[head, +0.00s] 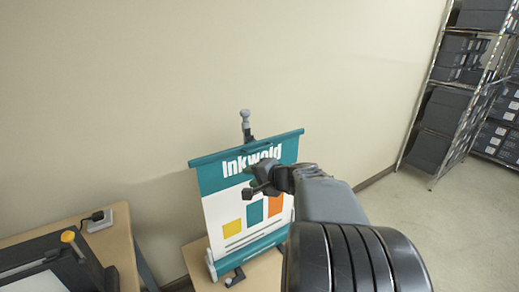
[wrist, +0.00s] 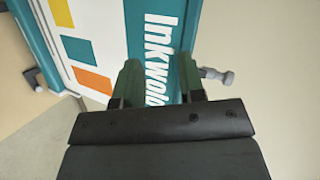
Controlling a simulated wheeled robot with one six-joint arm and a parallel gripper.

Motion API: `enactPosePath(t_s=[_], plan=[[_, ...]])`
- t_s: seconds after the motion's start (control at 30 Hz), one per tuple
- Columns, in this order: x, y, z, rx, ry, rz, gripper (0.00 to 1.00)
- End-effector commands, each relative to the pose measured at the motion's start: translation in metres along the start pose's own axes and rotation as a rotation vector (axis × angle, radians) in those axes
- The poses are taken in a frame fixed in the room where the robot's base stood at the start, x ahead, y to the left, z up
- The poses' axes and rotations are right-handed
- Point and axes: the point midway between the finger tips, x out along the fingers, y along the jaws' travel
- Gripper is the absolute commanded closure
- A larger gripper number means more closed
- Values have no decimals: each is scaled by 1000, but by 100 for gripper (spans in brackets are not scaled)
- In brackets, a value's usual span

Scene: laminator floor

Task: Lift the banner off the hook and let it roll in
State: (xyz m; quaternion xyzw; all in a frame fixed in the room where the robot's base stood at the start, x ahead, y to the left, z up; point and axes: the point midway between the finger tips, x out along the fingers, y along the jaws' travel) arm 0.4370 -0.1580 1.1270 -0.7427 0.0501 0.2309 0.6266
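The banner (head: 225,198), with a teal top, the word "Inkwold" and coloured squares, stands extended above its base (head: 243,258). Its teal top bar (head: 215,155) is up at the post (head: 246,130), which ends in a grey knob (head: 245,115). The hook itself cannot be made out. My gripper (head: 254,180) is in front of the banner, below the top bar. In the wrist view its two fingers (wrist: 158,72) are apart with the banner's lettered top (wrist: 158,40) seen beyond them. The knob (wrist: 218,77) shows beside the right finger. Nothing is held.
The banner stands on a small wooden table (head: 200,272) against a bare wall. Metal shelving (head: 440,90) with grey boxes stands at right. Floor between is clear.

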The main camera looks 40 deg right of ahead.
Motion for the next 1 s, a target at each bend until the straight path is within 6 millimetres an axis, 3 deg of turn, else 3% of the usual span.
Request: enactPosePath(t_s=[0.03,0.13,0.23,0.37,1.0], plan=[[-6,1,-24,54,65,-39,64],[-19,1,-60,130,171,-111,64],[-29,2,-84,177,243,-158,64],[-30,2,-101,206,286,-186,64],[71,-16,-135,210,292,-189,64]])
